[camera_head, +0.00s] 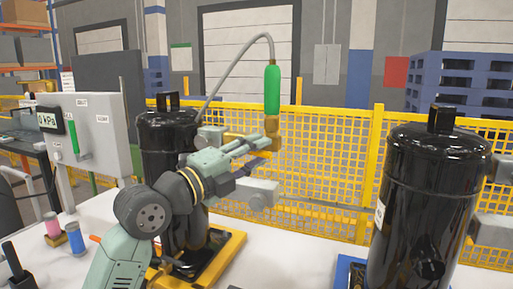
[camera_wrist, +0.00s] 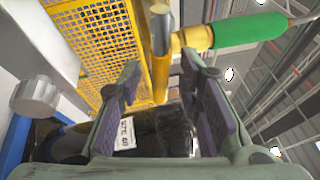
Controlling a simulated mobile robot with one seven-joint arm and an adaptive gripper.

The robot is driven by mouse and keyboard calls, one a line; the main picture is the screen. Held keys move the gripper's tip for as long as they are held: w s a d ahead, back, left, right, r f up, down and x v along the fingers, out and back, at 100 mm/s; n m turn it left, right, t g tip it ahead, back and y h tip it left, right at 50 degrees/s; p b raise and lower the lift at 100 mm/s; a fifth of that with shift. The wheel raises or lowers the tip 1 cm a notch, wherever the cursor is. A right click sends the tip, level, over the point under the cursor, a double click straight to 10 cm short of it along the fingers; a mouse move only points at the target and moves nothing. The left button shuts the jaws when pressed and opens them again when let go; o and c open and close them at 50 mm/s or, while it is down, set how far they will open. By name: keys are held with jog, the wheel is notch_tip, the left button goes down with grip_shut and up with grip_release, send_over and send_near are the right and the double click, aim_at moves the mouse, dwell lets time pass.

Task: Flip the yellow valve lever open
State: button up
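In the head view, a green cylinder (camera_head: 272,90) hangs upright with a brass-yellow valve fitting (camera_head: 272,128) at its lower end. A short yellow bar (camera_head: 236,135) runs left of the fitting; I cannot tell for sure whether it is the lever. My gripper (camera_head: 262,143) is beside the fitting. In the wrist view, my gripper (camera_wrist: 158,75) is open, its two fingers apart with nothing clamped between them. A brass-yellow bar (camera_wrist: 159,32) shows just beyond the fingertips, joined to the yellow fitting (camera_wrist: 192,38) and green cylinder (camera_wrist: 248,30). Contact cannot be told.
A black tank (camera_head: 165,135) stands behind my arm on a yellow base (camera_head: 228,248). A second black tank (camera_head: 425,205) stands at right. A grey panel (camera_head: 95,115) with a kPa display is at left. A grey hose (camera_head: 228,60) arches overhead. A yellow mesh fence (camera_head: 330,150) runs behind.

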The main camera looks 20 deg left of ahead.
jog(key=shift+w+d, duration=0.15)
jog(key=shift+w, duration=0.2)
jog(key=shift+c, duration=0.3)
grip_shut()
dwell(0.5)
